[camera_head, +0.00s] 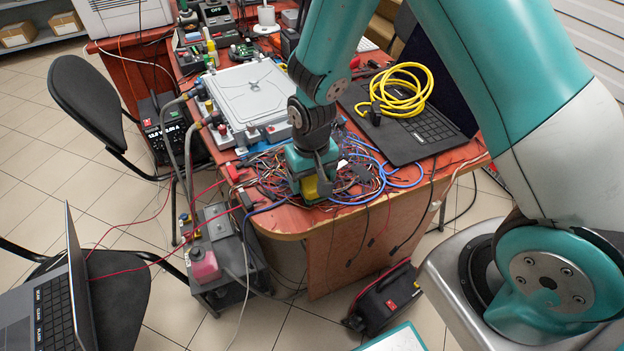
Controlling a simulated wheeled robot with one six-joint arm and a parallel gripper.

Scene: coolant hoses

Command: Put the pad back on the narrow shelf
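My gripper (316,190) points down over the near end of the red-brown table (290,222), among a tangle of coloured wires (268,172). A yellow patch shows at its fingertips; I cannot tell whether it is part of the gripper or a thing between the fingers. I cannot tell whether the fingers are open or shut. I cannot pick out a pad for certain. A grey shelf with cardboard boxes (17,35) stands at the far upper left; I cannot tell whether it is the narrow shelf.
A grey case (250,92) and a laptop (425,135) with a coiled yellow cable (402,88) lie on the table. A low cart (228,262) carries a pink container (203,265). A black box (385,300) is on the floor. Chairs (88,105) stand left; tiles between are partly clear.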

